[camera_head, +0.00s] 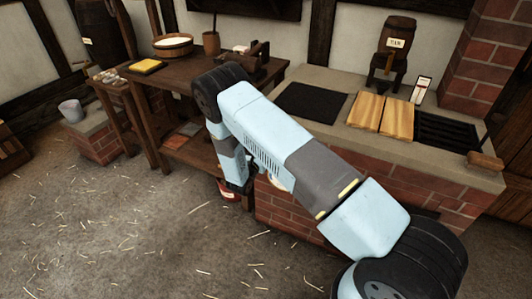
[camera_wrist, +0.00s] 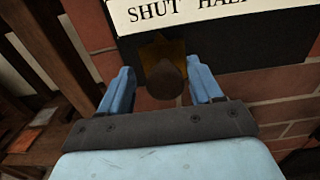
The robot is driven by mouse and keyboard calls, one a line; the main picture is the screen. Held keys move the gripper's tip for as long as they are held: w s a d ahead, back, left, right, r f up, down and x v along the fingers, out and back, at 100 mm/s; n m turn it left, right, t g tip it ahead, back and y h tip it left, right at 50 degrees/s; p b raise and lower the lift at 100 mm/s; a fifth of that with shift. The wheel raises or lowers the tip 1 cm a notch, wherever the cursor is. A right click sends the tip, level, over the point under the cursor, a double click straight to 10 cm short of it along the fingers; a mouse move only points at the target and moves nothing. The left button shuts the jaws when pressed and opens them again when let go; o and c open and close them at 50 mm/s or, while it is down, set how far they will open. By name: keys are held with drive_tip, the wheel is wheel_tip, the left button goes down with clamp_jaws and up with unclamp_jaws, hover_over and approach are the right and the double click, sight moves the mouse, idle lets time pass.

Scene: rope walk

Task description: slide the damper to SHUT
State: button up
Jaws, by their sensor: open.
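The damper's round dark brown knob (camera_wrist: 165,82) sits on a brass-coloured plate (camera_wrist: 165,50) in the wrist view. It is below the cream label strip (camera_wrist: 215,12), under the word SHUT and its right-hand side; part of HALF shows further right. My gripper (camera_wrist: 161,76) is open, with one blue finger on each side of the knob and a small gap on both sides. In the head view my arm hides the damper and most of my gripper, in front of the brick hearth (camera_head: 300,215).
A workbench (camera_head: 205,65) with a wooden tub (camera_head: 173,45) stands left of the hearth. On the hearth top are wooden boards (camera_head: 382,116), a dark grate (camera_head: 445,130) and a TAR keg (camera_head: 397,35). The straw-strewn floor (camera_head: 120,230) is clear at front left.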

drive_tip(key=shift+s, duration=0.1)
drive_tip(key=v, duration=1.3)
drive_tip(key=shift+s+a, duration=0.2)
drive_tip(key=shift+s, duration=0.05)
drive_tip(key=s+d+r+m+g+h, duration=0.1)
drive_tip(key=s+d+r+m+g, duration=0.1)
drive_tip(key=d+r+m+g, duration=0.6)
drive_tip(key=s+d+r+m+g+h, duration=0.1)
drive_tip(key=d+r+m, duration=0.4)
drive_tip(key=r, duration=0.8)
drive_tip(key=s+d+r+m+g+h, duration=0.15)
drive_tip(key=d+r+m+g, duration=0.3)
drive_tip(key=d+r, duration=0.5)
drive_tip(key=s+d+r+m+t+y, duration=0.1)
drive_tip(key=s+d+r+m+y, duration=0.1)
drive_tip(key=s+r+m+y, duration=0.4)
drive_tip(key=s+d+r+m+t+y, duration=0.2)
drive_tip(key=s+r+m+y, duration=0.4)
drive_tip(key=s+r, duration=0.7)
drive_tip(key=shift+s+d+r+m, duration=0.2)
drive_tip(key=shift+s+d+m, duration=0.2)
drive_tip(key=shift+s, duration=3)
